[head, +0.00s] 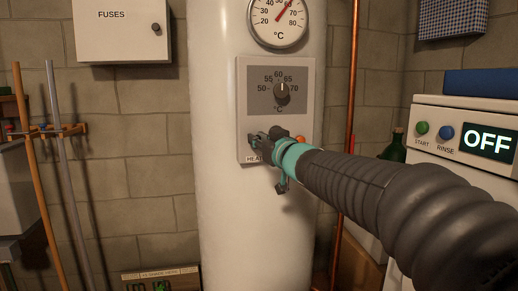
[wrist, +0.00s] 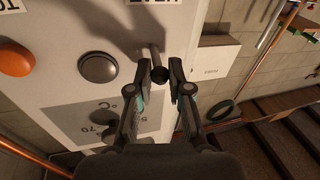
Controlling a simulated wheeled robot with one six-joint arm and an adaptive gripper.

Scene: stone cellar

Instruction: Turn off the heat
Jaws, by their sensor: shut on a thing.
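A grey control panel (head: 307,85) is on the front of the white boiler (head: 215,120). In the head view, my gripper (head: 264,139) is at the panel's lower left and hides most of the lever. The label (head: 254,159) there is partly covered. I cannot tell the switch's position.
The panel also has a temperature knob (head: 282,92), an orange button (head: 300,139) and a dark round button (wrist: 98,67). A round thermometer (head: 279,20) is above. A copper pipe (head: 350,75) and a machine showing OFF (head: 488,142) stand to the right.

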